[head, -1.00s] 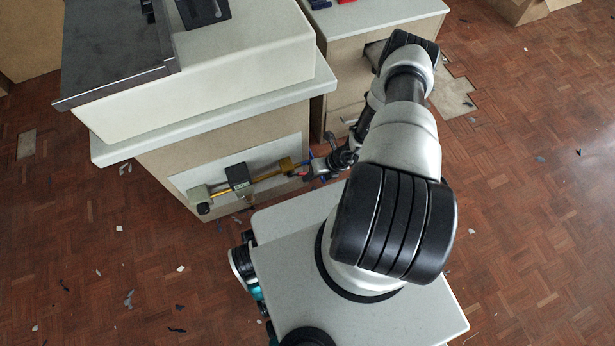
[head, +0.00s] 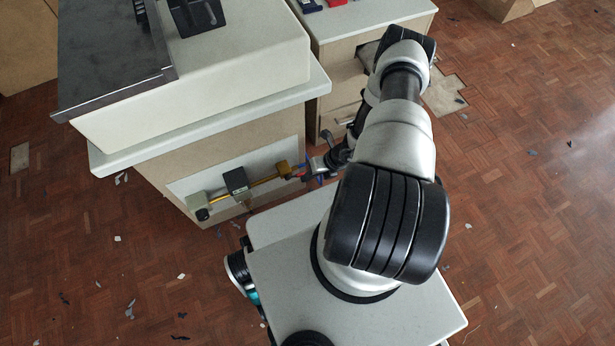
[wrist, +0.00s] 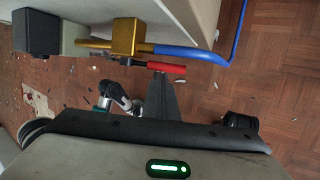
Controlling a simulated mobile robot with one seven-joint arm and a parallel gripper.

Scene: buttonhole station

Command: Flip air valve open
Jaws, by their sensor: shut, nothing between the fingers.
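The air valve has a brass body (wrist: 123,37) on a yellow pipe, and it shows in the head view (head: 284,168) on the low front panel of the station. Its lever has a red handle (wrist: 167,69) pointing right in the wrist view, roughly along the pipe line. A blue hose (wrist: 190,52) leaves the brass body to the right. My gripper (wrist: 162,82) is shut and empty, its fingertips beside the red handle. I cannot tell whether they touch it. In the head view my gripper is small beside the valve and the lever is hard to make out.
A black box (head: 236,181) sits on the pipe left of the valve. The station's overhanging worktop (head: 215,122) is above the panel. A drawer cabinet (head: 345,95) stands behind my arm. The parquet floor (head: 90,255) is open, with scattered scraps.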

